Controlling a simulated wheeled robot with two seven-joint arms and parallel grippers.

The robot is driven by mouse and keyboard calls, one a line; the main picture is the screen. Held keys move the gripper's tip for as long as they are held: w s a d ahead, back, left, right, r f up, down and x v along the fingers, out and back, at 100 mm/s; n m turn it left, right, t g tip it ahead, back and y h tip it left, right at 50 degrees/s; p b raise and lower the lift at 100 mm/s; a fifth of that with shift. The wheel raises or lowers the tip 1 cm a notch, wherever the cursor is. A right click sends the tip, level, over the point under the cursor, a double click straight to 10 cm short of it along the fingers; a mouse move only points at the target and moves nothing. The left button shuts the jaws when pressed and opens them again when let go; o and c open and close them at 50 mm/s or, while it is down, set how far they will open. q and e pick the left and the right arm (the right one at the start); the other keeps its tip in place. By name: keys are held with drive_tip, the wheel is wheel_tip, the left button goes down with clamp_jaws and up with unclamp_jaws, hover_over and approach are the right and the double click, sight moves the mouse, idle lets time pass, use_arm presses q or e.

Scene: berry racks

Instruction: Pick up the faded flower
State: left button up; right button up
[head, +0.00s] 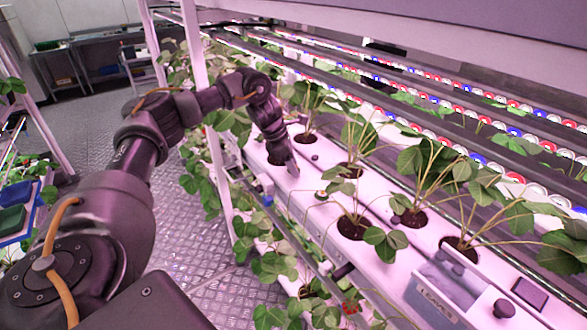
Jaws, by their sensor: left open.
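My left arm comes in from the left, and its gripper (291,168) points down at the white planting gutter (300,196), just left of the nearest plants. The gripper is open, and I see nothing between its fingers. I cannot make out a faded flower for certain. A small pale and dark spot (321,195) lies on the gutter just right of and below the gripper, too small to identify. Leafy strawberry plants (354,200) grow from round holes in the gutter. My right gripper is not in view.
A grey-white box (440,290) stands on the gutter at the lower right, near dark knobs (503,308). A white upright post (205,110) stands close to my left forearm. Red fruit (350,308) hangs low in front. The metal floor aisle (110,130) at left is open.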

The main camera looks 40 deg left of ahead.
use_arm(q)
drive_tip(key=c, duration=0.9)
